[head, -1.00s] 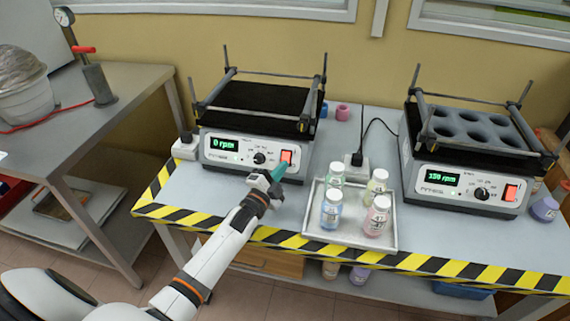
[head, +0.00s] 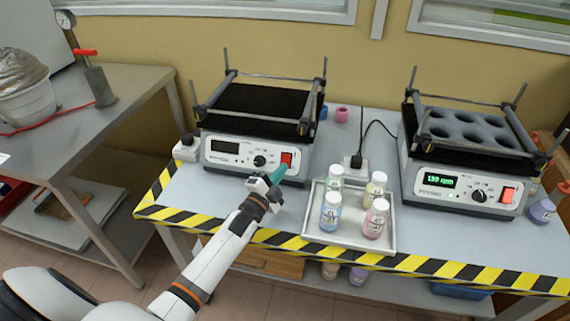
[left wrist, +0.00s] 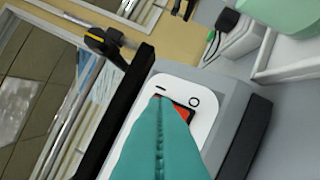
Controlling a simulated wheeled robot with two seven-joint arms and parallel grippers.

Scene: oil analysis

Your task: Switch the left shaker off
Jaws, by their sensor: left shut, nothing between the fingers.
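The left shaker (head: 222,165) stands on the table with a black platform on top. Its display (head: 225,147) is dark. Its red rocker switch (head: 287,158) is at the right of the front panel. My left gripper (head: 279,174) is shut and empty, its teal fingertips at the switch. In the left wrist view the closed fingers (left wrist: 160,140) cover much of the red switch (left wrist: 182,108), between the line and circle marks. Whether they touch it I cannot tell. My right gripper is not in view.
The right shaker (head: 430,196) shows a lit green display. A white tray (head: 345,243) with several bottles stands between the shakers, just right of my left gripper. Yellow-black tape marks the table's front edge. A grey side table (head: 120,90) stands at left.

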